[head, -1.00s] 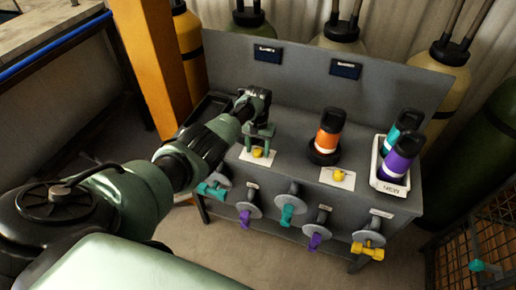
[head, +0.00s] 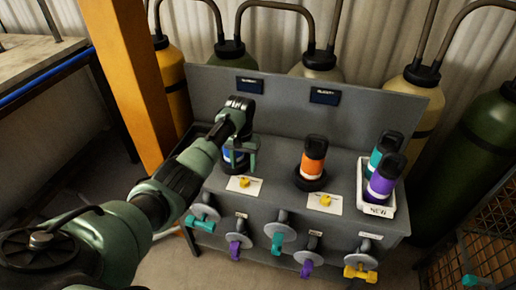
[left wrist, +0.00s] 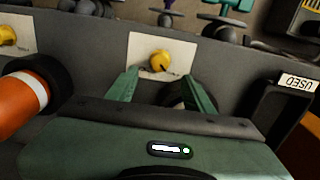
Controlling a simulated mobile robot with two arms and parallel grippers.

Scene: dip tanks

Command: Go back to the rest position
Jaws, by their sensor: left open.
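My left gripper (head: 246,150) is over the left part of the grey bench (head: 280,150), its jaws pointing down. Its two green fingers also show in the left wrist view (left wrist: 163,88), spread apart. A blue bottle (head: 235,158) stands on the bench just behind and below the gripper, mostly hidden by it. I cannot tell whether the fingers touch it. In the left wrist view a dark round part shows by one finger. My right gripper is not in view.
An orange bottle (head: 314,157) stands upright in a dark round holder. The white NEW tray (head: 377,210) holds teal and purple bottles. A black USED tray (left wrist: 283,100) is at the bench's left. Coloured valves line the front; gas cylinders stand behind. An orange post (head: 128,75) rises left.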

